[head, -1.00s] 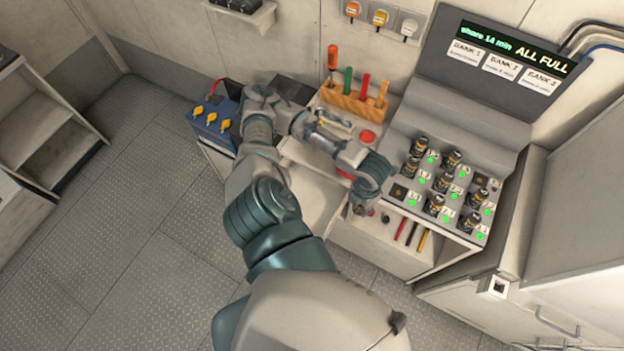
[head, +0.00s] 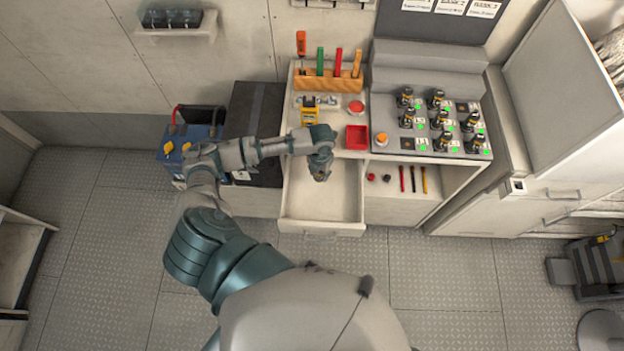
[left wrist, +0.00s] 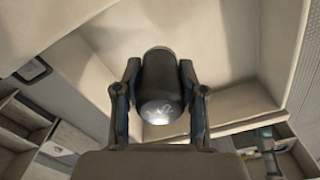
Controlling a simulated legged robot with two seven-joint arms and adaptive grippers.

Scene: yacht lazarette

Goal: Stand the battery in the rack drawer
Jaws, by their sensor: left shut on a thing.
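My left gripper (head: 321,174) is over the open drawer (head: 318,228) under the bench. In the left wrist view the gripper (left wrist: 160,95) is shut on a dark cylindrical battery (left wrist: 159,78), one finger on each side, with a shiny pale end toward the camera. The drawer's pale interior (left wrist: 225,40) lies behind the battery. The drawer looks empty where it shows; my arm covers part of it. Whether the battery touches the drawer floor I cannot tell. My right gripper is not in view.
A charger (head: 395,150) with several black batteries and green lights stands on the bench. Left of it are a red tray (head: 356,137) and a wooden tool rack (head: 328,80). A blue battery box (head: 180,148) stands left of the drawer. The floor in front is clear.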

